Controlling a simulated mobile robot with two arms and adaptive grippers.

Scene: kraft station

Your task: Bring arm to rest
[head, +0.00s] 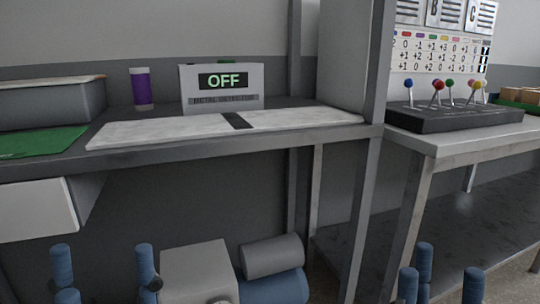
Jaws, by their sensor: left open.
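My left gripper (103,255) is at the lower left, below and in front of the grey workbench. Its blue fingers stand upright and wide apart, with nothing between them. My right gripper (445,268) is at the bottom edge on the right, in front of the second table. Its blue fingers point up with a gap between them, and I see nothing held there. Its lower part is cut off by the picture edge. Neither gripper touches the furniture as far as I can see.
The workbench (215,150) carries a metal detector (222,102) reading OFF, a purple cylinder (141,91) with a white top and a green mat (40,142). A white drawer (38,210) hangs below. The right table (450,146) holds a dark lever box (455,118).

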